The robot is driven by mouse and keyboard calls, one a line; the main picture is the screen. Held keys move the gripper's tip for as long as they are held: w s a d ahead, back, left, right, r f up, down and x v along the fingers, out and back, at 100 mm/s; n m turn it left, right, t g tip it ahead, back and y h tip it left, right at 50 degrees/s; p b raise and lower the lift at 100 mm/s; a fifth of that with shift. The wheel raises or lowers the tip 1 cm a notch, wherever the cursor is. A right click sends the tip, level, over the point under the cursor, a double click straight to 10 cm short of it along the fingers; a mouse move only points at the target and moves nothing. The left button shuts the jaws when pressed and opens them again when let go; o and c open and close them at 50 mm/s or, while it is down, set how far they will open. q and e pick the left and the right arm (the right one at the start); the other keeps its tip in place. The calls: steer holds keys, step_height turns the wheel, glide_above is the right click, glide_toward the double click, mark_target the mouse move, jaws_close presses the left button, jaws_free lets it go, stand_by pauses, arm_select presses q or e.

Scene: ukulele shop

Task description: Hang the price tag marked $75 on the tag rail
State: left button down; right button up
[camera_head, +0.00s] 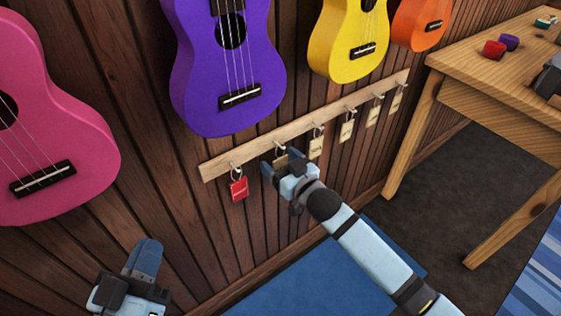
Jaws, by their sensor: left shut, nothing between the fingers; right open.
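The wooden tag rail (267,138) runs along the plank wall below the ukuleles, rising to the right. A red tag (239,189) hangs at its left end. Several tan tags hang further right, among them one at the third place (316,148). The markings are too small to read, so I cannot tell which is $75. My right gripper (273,172) is open at the second tag (281,161), which it partly hides; I cannot tell whether they touch. My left gripper (148,254) is shut and empty at the lower left, apart from the rail.
Pink (45,130), purple (222,75), yellow (347,40) and orange (418,24) ukuleles hang above and beside the rail. A wooden table (480,60) stands at the right with small red (494,50) and purple (509,42) items on it. A blue mat (300,285) lies on the floor.

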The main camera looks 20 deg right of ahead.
steer(key=p+v, duration=0.1)
steer(key=v, duration=0.4)
steer(key=shift+p, duration=0.35)
arm_select(q)
steer(key=f, duration=0.1)
steer(key=a+f+g+y+p, duration=0.1)
steer(key=f+y, duration=0.1)
steer(key=shift+w+a+f+g+p, duration=0.15)
steer(key=shift+a+g+p, duration=0.1)
steer(key=shift+g+p, duration=0.1)
arm_select(e)
steer(key=v, duration=0.9)
